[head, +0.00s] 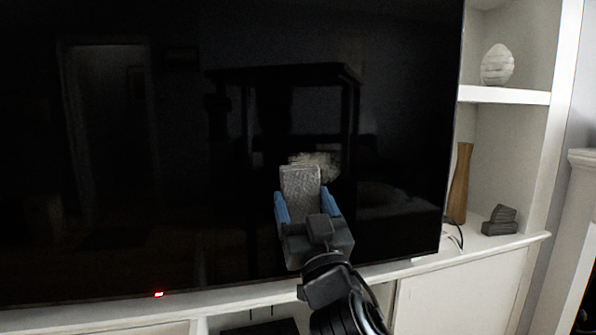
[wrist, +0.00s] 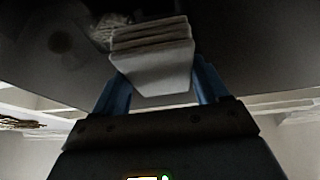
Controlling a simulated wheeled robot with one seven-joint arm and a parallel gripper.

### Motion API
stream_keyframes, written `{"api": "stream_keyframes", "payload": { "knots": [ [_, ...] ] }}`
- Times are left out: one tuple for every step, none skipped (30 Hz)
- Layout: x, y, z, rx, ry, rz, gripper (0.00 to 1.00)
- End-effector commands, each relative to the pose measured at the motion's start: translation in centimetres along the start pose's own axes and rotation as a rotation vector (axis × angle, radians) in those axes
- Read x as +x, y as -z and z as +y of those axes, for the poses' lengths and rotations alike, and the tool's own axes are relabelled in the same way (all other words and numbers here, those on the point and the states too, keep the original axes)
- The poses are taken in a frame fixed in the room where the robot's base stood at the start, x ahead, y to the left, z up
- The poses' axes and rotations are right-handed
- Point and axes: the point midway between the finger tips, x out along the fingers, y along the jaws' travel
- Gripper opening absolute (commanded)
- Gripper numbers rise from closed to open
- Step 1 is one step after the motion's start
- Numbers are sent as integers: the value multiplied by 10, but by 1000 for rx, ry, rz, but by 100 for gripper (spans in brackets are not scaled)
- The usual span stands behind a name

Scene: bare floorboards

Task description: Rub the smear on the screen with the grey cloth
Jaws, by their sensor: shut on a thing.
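The screen (head: 150,200) is a large dark panel filling most of the head view. A pale, blotchy smear (head: 325,163) shows on its lower right part, partly hidden behind the cloth. The smear also shows in the wrist view (wrist: 106,30), just beyond the cloth's upper left. The grey cloth (head: 300,181) is a folded pad, and its layers show in the wrist view (wrist: 152,62). My gripper (head: 308,208) is shut on the cloth, with a blue finger on each side. The cloth is at or close to the screen; I cannot tell whether it touches.
A white ledge (head: 420,264) runs under the screen. Shelves at right hold a white ribbed ornament (head: 497,65), a tall wooden vase (head: 460,184) and dark stacked blocks (head: 500,220). Cables (head: 453,232) hang by the screen's lower right corner.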

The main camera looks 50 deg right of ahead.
Motion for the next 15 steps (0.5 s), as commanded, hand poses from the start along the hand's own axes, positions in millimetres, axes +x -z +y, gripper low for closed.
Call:
{"api": "stream_keyframes", "payload": {
  "knots": [
    [3,12,2,0,0,17,50],
    [4,16,2,0,1,25,50],
    [4,19,3,0,2,34,50],
    [5,21,3,0,2,38,50],
    [5,22,4,1,2,41,50],
    [6,22,4,1,2,43,50],
    [7,21,4,2,3,44,50],
    [9,20,3,2,3,43,50],
    [11,18,3,2,3,43,50],
    [13,17,3,1,3,43,50],
    [16,16,3,1,3,43,50],
    [19,15,3,1,3,44,50],
    [22,13,3,1,3,43,50],
    [25,11,3,2,3,42,50],
    [28,10,3,2,3,43,50]
  ]
}}
